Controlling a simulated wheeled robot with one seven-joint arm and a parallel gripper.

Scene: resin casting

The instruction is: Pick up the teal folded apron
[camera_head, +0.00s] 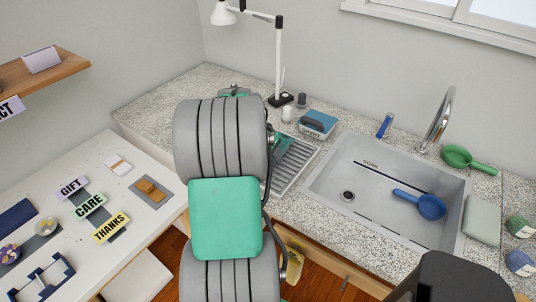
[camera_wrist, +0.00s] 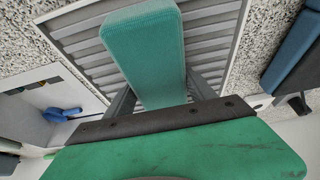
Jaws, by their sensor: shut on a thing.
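The teal folded apron (camera_wrist: 143,45) is a ribbed block in the wrist view, over the grey slatted draining rack (camera_wrist: 220,35). My gripper (camera_wrist: 160,98) has a dark finger on each side of its near end and is shut on it. I cannot tell whether the apron touches the slats. In the head view a part of the apron (camera_head: 290,150) shows at the rack (camera_head: 302,172), left of the sink. My arm hides the rest of it and the gripper there.
The sink (camera_head: 345,178) holds a blue ladle (camera_head: 430,205). A blue-topped box marked SPIRIT (camera_head: 317,123) stands behind the rack, and a lamp (camera_head: 278,60) rises at the back. A green scoop (camera_head: 465,158) lies right of the tap. The white side table (camera_head: 125,210) carries several labels.

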